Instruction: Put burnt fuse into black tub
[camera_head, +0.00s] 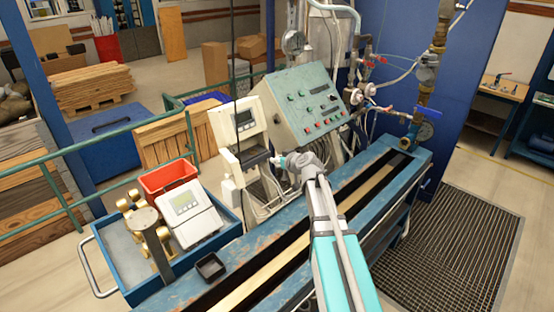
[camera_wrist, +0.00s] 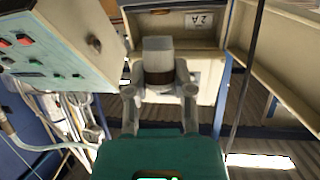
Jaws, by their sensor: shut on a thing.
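The black tub (camera_head: 210,267) is a small open square tub on the blue bench's left end, and it looks empty. My gripper (camera_head: 276,161) is at the open cream box (camera_head: 228,125), to the right of its front. In the wrist view my gripper (camera_wrist: 159,88) is shut on the fuse (camera_wrist: 158,50), a pale grey block with a dark brown band. Its far end points at the box interior beside a "2A" label (camera_wrist: 202,20). I cannot tell whether the fuse still touches its socket.
A sloped green control panel (camera_head: 300,105) with buttons stands just behind my gripper. A blue cart (camera_head: 120,262) with a grey meter (camera_head: 188,216), brass fittings and a red bin (camera_head: 167,177) is at left. The bench top (camera_head: 180,294) around the tub is clear.

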